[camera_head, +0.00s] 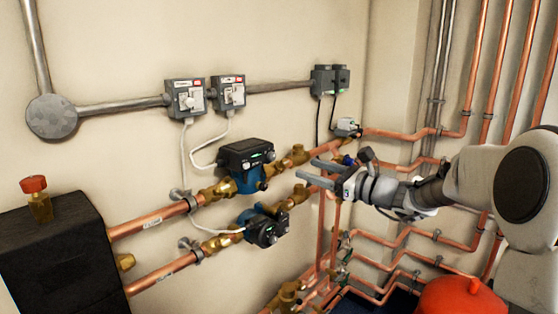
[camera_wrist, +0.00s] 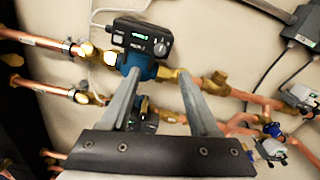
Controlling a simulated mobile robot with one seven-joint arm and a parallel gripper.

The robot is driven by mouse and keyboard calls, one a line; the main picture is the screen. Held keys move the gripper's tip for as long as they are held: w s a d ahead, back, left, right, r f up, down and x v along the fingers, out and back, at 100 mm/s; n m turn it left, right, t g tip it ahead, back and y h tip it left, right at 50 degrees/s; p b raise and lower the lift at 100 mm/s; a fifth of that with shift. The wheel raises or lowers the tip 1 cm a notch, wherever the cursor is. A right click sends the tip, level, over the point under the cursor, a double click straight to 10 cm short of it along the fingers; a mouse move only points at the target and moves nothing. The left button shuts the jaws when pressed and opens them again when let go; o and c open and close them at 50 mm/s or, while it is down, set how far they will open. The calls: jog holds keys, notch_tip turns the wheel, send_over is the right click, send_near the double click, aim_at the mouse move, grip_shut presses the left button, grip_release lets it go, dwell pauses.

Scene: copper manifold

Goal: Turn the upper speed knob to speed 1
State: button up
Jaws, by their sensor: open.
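The upper pump (camera_head: 246,160) has a black control head over a blue body on the upper copper pipe. In the wrist view the upper pump (camera_wrist: 137,38) shows a green-lit display and a round speed knob (camera_wrist: 160,48) at the right end of its face. The knob's setting is too small to read. My gripper (camera_head: 307,171) is open and empty, to the right of the upper pump and apart from it. In the wrist view my gripper (camera_wrist: 158,74) has its fingertips just below the knob in the picture, one to each side.
A similar lower pump (camera_head: 262,228) sits below and is partly hidden behind my fingers in the wrist view. Two grey switch boxes (camera_head: 186,98) (camera_head: 229,92) hang above with white cables. A black unit (camera_head: 60,255) stands left. Copper pipes (camera_head: 398,134) run right of my gripper.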

aim_at(274, 158)
jog(key=x, duration=1.1)
jog(key=shift+w+a, duration=0.1)
grip_shut()
